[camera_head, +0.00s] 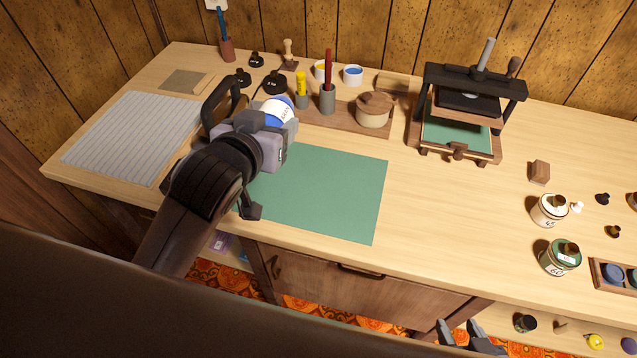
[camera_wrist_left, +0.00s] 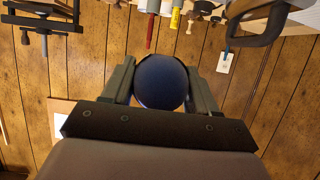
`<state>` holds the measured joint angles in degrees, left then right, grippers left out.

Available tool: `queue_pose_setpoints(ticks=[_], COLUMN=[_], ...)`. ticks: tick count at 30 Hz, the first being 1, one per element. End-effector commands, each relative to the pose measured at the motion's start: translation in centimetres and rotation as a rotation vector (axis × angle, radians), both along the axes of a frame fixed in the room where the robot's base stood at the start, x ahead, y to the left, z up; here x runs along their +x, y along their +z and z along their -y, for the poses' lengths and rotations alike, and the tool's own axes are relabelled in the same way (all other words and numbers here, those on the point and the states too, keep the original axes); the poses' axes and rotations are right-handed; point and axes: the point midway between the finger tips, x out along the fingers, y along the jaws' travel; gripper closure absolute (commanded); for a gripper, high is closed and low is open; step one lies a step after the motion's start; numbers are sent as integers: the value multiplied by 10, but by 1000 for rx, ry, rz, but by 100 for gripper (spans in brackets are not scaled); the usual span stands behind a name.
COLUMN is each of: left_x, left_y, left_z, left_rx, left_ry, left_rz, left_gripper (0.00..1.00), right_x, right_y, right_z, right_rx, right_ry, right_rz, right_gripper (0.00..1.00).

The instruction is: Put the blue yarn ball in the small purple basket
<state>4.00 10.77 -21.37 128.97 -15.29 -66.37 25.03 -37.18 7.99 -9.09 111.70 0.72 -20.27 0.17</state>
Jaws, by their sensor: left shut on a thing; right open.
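My left gripper (camera_head: 283,122) is shut on a round dark blue thing with a white label (camera_head: 277,112), above the back left of the desk. In the left wrist view the blue thing (camera_wrist_left: 160,82) sits between the two fingers and looks round and smooth. With its lettered label it looks more like a jar than a yarn ball; I see no yarn strands. My right gripper (camera_head: 466,336) is open and empty at the lower edge of the head view, in front of the desk. I see no small purple basket.
A green mat (camera_head: 330,192) lies clear on the desk (camera_head: 420,220). Behind it stand a lidded pot (camera_head: 374,110) and tool cups (camera_head: 327,98). A press (camera_head: 470,100) stands at the back right. Jars (camera_head: 549,210) stand on the right. A striped sheet (camera_head: 135,135) lies left.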

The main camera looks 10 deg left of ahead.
Motion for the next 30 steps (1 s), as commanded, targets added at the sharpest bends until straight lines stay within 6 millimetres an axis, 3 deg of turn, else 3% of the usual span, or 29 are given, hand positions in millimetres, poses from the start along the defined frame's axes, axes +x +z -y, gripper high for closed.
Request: queue_pose_setpoints(ticks=[4,7,21,24,30], left_x=[16,19,18,18,18], left_y=[9,1,-118,-135,-151], left_z=[15,19,19,19,19], left_rx=[0,3,6,5,4], left_ry=[-18,-23,-25,-25,-24], left_rz=[2,-3,-5,-4,-1], left_gripper=[71,71,71,71,71], right_x=[0,0,0,0,0], right_y=[-5,-7,-28,-31,-33], right_z=[0,0,-1,-1,-1], right_rx=[0,0,1,1,1], right_ry=[0,0,1,1,1], right_rz=[0,0,0,0,0], right_gripper=[48,48,48,48,48])
